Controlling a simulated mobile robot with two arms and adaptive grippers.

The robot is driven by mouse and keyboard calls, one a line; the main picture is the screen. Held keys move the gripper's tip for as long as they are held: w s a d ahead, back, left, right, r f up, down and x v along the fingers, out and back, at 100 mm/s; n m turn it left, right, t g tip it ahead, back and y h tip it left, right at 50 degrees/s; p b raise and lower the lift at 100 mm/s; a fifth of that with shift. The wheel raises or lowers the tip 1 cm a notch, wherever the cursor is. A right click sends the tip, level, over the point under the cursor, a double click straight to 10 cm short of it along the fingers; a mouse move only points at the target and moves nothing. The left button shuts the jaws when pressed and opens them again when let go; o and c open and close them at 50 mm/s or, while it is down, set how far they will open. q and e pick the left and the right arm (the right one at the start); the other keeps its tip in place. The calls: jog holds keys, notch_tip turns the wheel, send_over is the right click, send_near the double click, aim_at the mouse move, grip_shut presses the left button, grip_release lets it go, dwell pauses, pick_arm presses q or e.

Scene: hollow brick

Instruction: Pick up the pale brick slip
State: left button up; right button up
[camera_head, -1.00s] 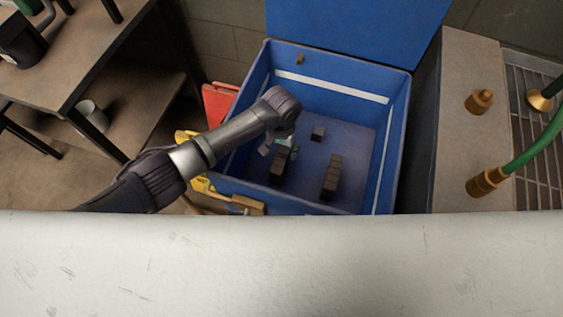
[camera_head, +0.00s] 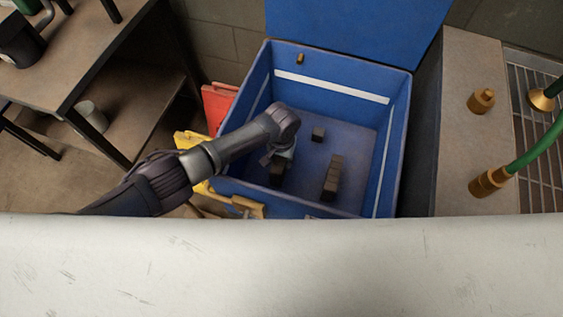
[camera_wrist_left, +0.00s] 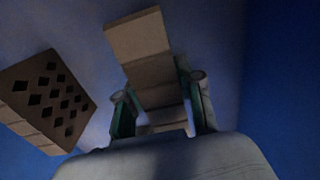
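In the head view, my left gripper (camera_head: 281,157) reaches down into the blue bin, at the near left stack of bricks (camera_head: 276,175); the arm hides part of both. In the left wrist view, its two green-edged fingers (camera_wrist_left: 162,108) stand apart on either side of a row of tan brick pieces (camera_wrist_left: 140,36). A gap shows by the left finger; the right finger is close to the row's side. The light is dim, and I cannot tell which piece is the pale brick slip. My right gripper is not in view.
The blue bin (camera_head: 400,150) also holds a longer row of bricks (camera_head: 332,178) and a small block (camera_head: 318,134). Bin walls surround the gripper; the bin floor's right side is clear.

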pick_arm(q)
grip_shut()
